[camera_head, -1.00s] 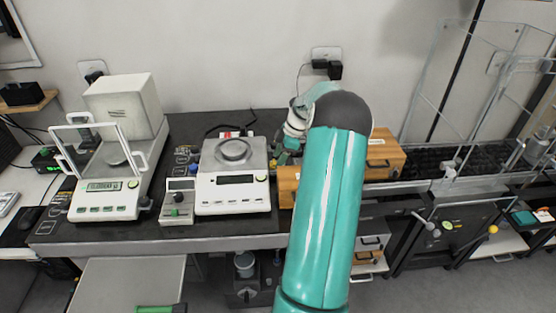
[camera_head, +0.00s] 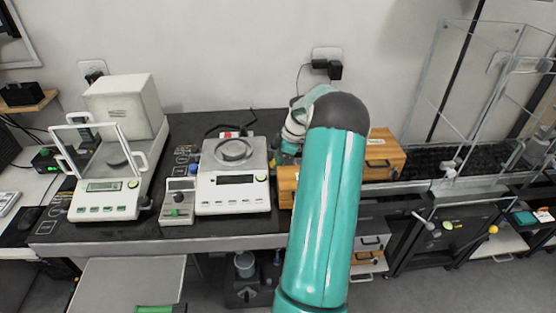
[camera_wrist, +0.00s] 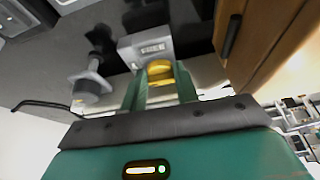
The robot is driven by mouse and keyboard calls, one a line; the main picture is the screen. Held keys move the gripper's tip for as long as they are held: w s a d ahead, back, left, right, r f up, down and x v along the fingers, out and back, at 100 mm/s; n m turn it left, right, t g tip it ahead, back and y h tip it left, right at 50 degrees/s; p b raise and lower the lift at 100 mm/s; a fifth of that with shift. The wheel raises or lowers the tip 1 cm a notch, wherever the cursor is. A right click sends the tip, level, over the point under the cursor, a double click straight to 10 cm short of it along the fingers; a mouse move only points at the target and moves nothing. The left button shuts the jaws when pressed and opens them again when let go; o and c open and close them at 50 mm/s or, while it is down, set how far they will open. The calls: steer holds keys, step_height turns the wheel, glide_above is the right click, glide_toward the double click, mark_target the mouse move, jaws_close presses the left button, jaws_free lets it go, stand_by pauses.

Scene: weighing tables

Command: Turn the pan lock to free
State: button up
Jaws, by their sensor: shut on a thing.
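A yellow knob (camera_wrist: 160,70), which looks like the pan lock, sits between the two green fingers of my gripper (camera_wrist: 158,82) in the wrist view. The fingers are shut on its sides. A grey block with a small printed label (camera_wrist: 152,46) is just beyond the knob. In the head view, my wrist is at the right side of the white balance with the round pan (camera_head: 234,150), and my arm hides most of that spot. I cannot read the lock's setting.
Wooden drawer boxes (camera_head: 383,155) stand right of my wrist; a wooden side (camera_wrist: 262,40) is close in the wrist view. A small control box (camera_head: 180,203) and another balance with a glass shield (camera_head: 105,200) stand to the left. A grey post (camera_wrist: 90,84) is near my fingers.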

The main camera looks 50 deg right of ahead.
steer(key=shift+s+a+m+t+h, duration=0.2)
steer(key=shift+m+h, duration=0.25)
steer(key=shift+m, duration=0.95)
steer(key=shift+w+a+m+t+h, duration=0.1)
steer(key=shift+m+t+h, duration=0.3)
steer(key=shift+m, duration=1)
steer(key=o, duration=1)
steer(key=shift+s, duration=0.1)
